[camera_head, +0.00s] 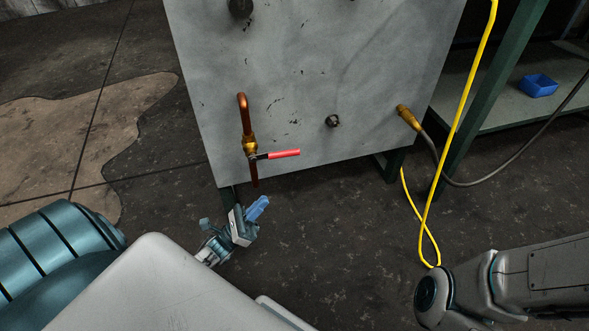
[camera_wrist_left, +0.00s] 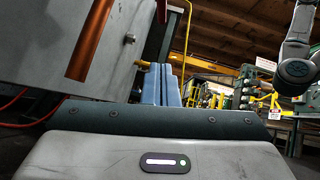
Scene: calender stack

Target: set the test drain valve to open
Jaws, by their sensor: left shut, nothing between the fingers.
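The drain valve (camera_head: 249,145) has a brass body on a vertical copper pipe (camera_head: 243,112) at the lower left of a grey panel. Its red lever (camera_head: 284,154) points right, across the pipe. My left gripper (camera_head: 260,207) has blue fingers, shut and empty, below the valve and apart from the lever. In the left wrist view the shut fingers (camera_wrist_left: 160,85) show in the middle, with a copper pipe (camera_wrist_left: 92,40) at upper left. A small red piece (camera_wrist_left: 162,11) at the top may be the lever. My right gripper is out of view; only part of that arm shows.
The grey panel (camera_head: 300,70) stands on dark green legs. A brass fitting (camera_head: 408,117) with a grey hose and a small dark knob (camera_head: 332,121) are right of the valve. A yellow cable (camera_head: 457,120) hangs at right. A blue bin (camera_head: 538,85) sits on a shelf.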

